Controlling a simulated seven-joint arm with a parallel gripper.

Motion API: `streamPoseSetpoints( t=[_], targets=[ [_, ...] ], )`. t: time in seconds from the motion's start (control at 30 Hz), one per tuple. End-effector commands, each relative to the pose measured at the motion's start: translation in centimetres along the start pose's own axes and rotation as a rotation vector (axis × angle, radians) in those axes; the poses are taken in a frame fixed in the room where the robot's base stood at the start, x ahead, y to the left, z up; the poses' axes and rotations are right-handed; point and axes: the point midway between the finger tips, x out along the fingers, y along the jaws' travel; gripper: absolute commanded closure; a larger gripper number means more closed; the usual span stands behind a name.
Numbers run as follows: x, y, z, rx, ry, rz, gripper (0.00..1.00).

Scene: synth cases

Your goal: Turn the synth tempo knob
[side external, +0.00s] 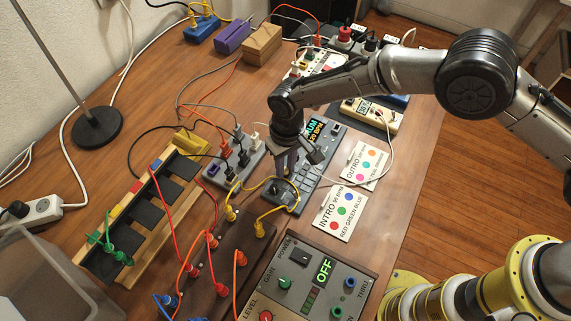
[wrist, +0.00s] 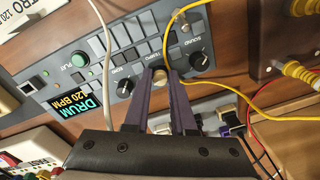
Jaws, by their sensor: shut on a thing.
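The grey synth (side external: 322,160) lies on the wooden table and also fills the upper part of the wrist view (wrist: 120,48). Its lit display (wrist: 76,104) reads "DRUM 120 BPM". The tempo knob (wrist: 159,76), pale-topped, sits between the purple-grey fingertips of my gripper (wrist: 160,78), which are shut on it. The dark song knob (wrist: 125,88) and sound knob (wrist: 199,62) stand on either side. In the side view my gripper (side external: 290,160) reaches down onto the synth, and the knob is hidden there.
A yellow cable (wrist: 178,30) and a white cable (wrist: 104,50) run across the synth near my fingers. Cards marked INTRO (side external: 340,215) and OUTRO (side external: 361,167) lie beside it. A power box (side external: 318,275) reading OFF stands in front. Power strips and patch cables crowd the left.

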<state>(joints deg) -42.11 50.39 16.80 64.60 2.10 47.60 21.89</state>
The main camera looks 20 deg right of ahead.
Motion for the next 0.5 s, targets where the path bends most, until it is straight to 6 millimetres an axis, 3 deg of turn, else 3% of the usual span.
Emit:
streamPoseSetpoints(
  t=[0.03,0.07,0.2,0.23,0.5],
  targets=[
    [-0.11,-0.01,-0.1,0.0,0.003,-0.001,1.0],
    [-0.11,-0.01,-0.1,0.0,0.003,-0.001,0.75],
    [-0.09,0.0,-0.09,-0.001,0.002,-0.001,0.49],
    [-0.08,0.0,-0.08,-0.001,0.002,-0.001,0.46],
    [-0.06,-0.01,-0.04,-0.001,0.001,0.0,0.46]
  ],
)
